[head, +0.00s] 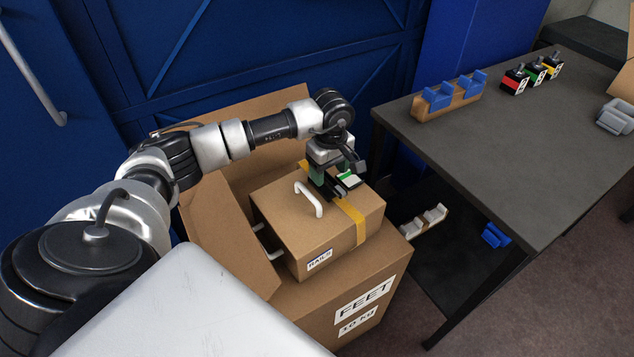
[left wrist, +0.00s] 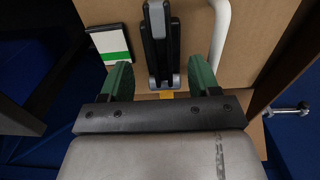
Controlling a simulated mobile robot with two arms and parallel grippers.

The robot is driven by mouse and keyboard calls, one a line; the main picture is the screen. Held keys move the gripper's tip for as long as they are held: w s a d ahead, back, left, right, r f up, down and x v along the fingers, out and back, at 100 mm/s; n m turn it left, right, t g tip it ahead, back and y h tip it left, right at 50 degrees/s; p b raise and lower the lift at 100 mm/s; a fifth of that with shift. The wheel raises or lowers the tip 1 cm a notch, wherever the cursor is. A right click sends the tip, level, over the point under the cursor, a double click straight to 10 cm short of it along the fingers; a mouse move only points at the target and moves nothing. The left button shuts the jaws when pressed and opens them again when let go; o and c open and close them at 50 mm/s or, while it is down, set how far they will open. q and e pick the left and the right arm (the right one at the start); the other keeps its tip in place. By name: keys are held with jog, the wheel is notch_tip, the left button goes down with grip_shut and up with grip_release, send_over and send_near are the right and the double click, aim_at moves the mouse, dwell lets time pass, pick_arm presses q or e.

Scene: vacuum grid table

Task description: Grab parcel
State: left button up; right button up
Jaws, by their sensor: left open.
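The parcel, a brown cardboard box (head: 295,228) with a "RAILS" label, a white handle (head: 309,199) and a yellow strap (head: 349,217), sits on a larger open carton marked "FEET" (head: 350,325). My left gripper (head: 328,186) points down over the top of the parcel, near the strap. In the left wrist view its green fingers (left wrist: 160,76) are apart, with a black two-pronged part (left wrist: 160,45) showing between them. Whether they touch it I cannot tell. The white handle (left wrist: 221,35) shows to the right of the fingers, a white and green piece (left wrist: 111,43) to the left.
A dark table (head: 510,140) stands to the right, with a wooden block holding blue parts (head: 447,98) and several small coloured blocks (head: 538,72). A lower shelf (head: 450,270) holds white and blue parts. Blue doors (head: 260,50) close off the back.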

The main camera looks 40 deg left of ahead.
aim_at(330, 179)
pick_arm(q)
jog(key=f, duration=0.3)
jog(key=shift+s+d+f, duration=0.2)
jog(key=shift+d+f, duration=0.05)
jog(key=shift+f, duration=0.5)
pick_arm(e)
jog(key=shift+w+r, duration=0.25)
jog(key=shift+w, duration=0.7)
pick_arm(q)
jog(key=shift+c, duration=0.2)
jog(key=c, duration=0.5)
jog(key=shift+r, duration=0.1)
grip_shut()
pick_arm(e)
jog(key=shift+s, duration=0.3)
